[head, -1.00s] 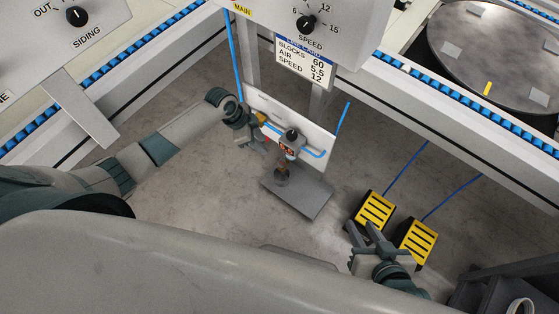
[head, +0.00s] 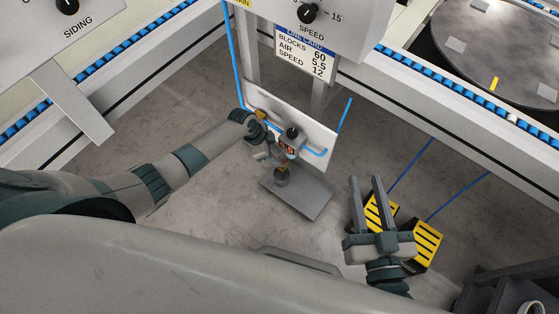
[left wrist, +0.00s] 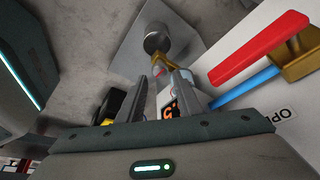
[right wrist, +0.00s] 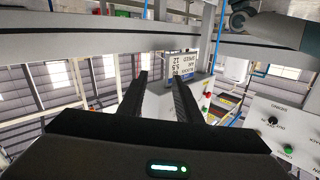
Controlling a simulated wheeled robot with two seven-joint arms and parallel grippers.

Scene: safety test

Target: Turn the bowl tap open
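The air unit (head: 291,143), with a black knob on top and a gauge with orange marks, is mounted on a white panel (head: 318,135). A brass-coloured piece (left wrist: 166,62) shows under it in the left wrist view and may be the bowl tap; I cannot tell its turn position. A round grey cup (left wrist: 158,38) stands below on a grey plate (head: 305,202). My left gripper (head: 277,155) is beside the unit's left side, fingers apart; its fingertips (left wrist: 171,73) point toward the brass piece. I cannot tell whether they touch it. My right gripper (head: 367,180) is open and empty.
A red lever (left wrist: 258,48) on a brass fitting is close to the left gripper. Yellow pedals (head: 425,243) lie behind and beside the right gripper. A speed control box (head: 290,20) and a line card (head: 306,54) overhang the panel. Bare floor surrounds the plate.

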